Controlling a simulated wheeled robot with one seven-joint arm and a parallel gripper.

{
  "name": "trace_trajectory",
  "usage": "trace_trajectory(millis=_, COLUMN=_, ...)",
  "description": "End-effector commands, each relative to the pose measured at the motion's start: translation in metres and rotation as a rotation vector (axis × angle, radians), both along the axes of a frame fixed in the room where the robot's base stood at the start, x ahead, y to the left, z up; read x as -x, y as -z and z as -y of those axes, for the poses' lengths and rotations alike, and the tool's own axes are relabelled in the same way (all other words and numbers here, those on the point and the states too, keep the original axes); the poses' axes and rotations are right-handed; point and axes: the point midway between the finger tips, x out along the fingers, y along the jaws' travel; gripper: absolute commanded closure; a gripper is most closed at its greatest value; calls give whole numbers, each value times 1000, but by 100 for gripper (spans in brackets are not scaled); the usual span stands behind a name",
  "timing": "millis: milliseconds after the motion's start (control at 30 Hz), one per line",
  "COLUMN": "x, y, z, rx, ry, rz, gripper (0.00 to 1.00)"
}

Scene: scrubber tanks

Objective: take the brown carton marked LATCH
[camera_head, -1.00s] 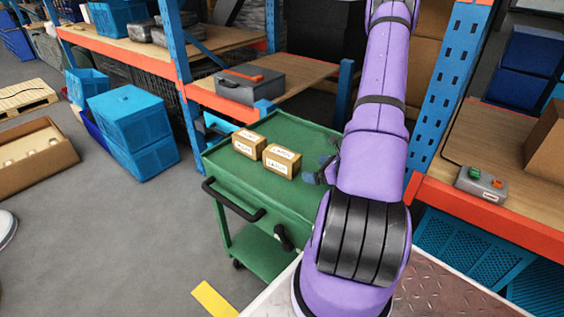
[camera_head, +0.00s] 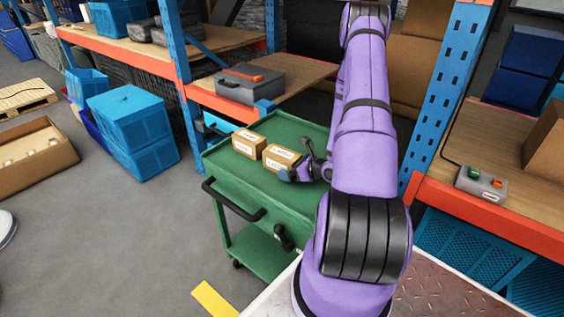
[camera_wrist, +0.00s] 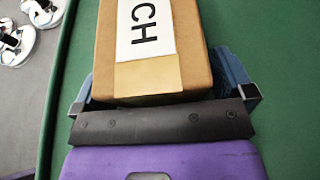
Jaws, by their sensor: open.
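Two brown cartons with white labels sit side by side on the green cart's top. The right carton (camera_head: 276,159) is at my gripper (camera_head: 297,160), whose fingers partly hide it. In the wrist view this carton (camera_wrist: 193,48) shows a label ending in "CH"; the rest of the word is out of frame. My gripper (camera_wrist: 162,85) is open there, with one blue finger along each side of the carton's near end. I cannot tell whether the fingers touch it. The left carton (camera_head: 248,145) has a label too small to read surely.
The green cart (camera_head: 225,165) has a black handle (camera_head: 235,203) at its front left. A shelf with a grey toolbox (camera_head: 248,86) stands behind it. A blue rack post (camera_head: 440,85) rises right of my arm. Blue crates (camera_head: 130,130) stand on the floor at left.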

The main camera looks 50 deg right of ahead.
Motion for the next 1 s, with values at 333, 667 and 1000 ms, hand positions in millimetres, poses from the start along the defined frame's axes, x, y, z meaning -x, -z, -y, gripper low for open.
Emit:
trace_trajectory(millis=333, x=-1, y=0, z=0, rx=0, ry=0, rz=0, gripper=30)
trace_trajectory(millis=667, x=-1, y=0, z=0, rx=1, ry=0, rz=1, gripper=60)
trace_trajectory(millis=1000, x=-2, y=-15, z=0, rx=2, ry=-1, rz=2, gripper=60)
